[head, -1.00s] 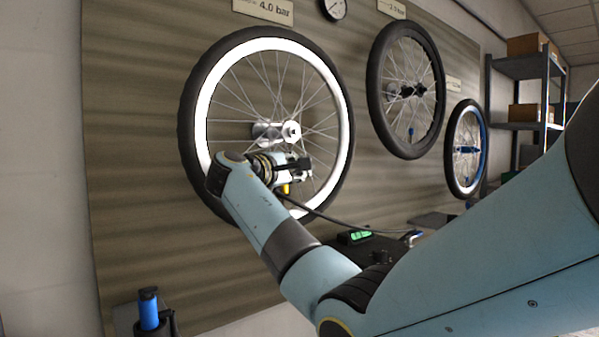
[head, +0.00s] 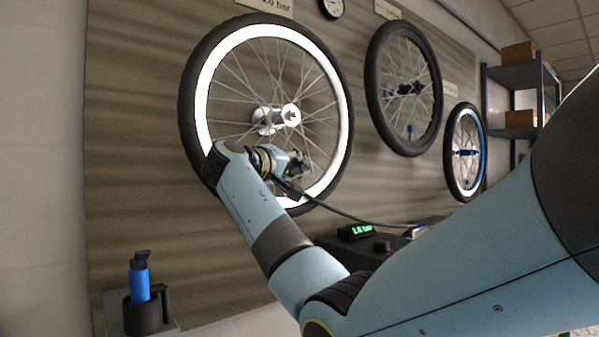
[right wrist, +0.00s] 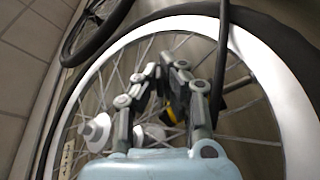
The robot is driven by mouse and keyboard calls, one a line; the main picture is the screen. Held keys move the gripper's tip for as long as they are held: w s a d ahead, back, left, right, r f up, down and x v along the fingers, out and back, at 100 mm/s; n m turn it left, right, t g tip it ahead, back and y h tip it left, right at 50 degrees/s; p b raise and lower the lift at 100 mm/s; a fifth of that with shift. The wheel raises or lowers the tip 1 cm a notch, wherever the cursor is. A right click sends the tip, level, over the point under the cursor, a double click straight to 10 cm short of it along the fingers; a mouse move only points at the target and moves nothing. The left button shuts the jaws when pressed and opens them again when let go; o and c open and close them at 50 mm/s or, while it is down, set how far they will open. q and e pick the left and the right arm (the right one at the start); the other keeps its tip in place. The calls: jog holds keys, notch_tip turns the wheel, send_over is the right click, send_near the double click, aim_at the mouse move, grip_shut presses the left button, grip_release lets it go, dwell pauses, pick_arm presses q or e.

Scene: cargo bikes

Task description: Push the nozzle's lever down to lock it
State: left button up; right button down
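My right gripper (head: 300,168) is in front of the lower part of the large white-rimmed wheel (head: 205,90), below its hub. In the right wrist view its fingers (right wrist: 164,68) lean inward and their tips are close together, with nothing clearly held between them. A small yellow part (right wrist: 172,114), perhaps the nozzle's lever, shows behind the fingers, low between them. The nozzle body is mostly hidden by my gripper, so I cannot tell the lever's angle. A dark hose (head: 345,214) runs from near the gripper to the right. My left gripper is not in view.
The silver hub (head: 268,120) and spokes are close to my gripper. A black box with a green display (head: 356,231) stands behind my arm. A blue tool (head: 139,280) stands in a dark holder at lower left. Two smaller wheels hang at right.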

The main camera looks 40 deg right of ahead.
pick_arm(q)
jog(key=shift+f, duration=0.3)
pick_arm(e)
jog(key=shift+f, duration=0.25)
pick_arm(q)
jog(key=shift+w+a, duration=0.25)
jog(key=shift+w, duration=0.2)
pick_arm(e)
jog(key=shift+m, duration=0.4)
jog(key=c, duration=1.5)
grip_release()
jog(key=shift+r, duration=0.1)
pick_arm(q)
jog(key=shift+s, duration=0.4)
pick_arm(e)
jog(key=shift+o, duration=0.2)
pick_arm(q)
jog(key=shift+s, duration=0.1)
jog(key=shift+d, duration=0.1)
pick_arm(e)
jog(key=shift+a, duration=0.15)
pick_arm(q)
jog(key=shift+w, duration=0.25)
pick_arm(e)
jog(key=s+a, duration=0.1)
jog(key=a, duration=0.6)
jog(key=shift+s+a, duration=0.25)
jog(key=shift+a, duration=0.05)
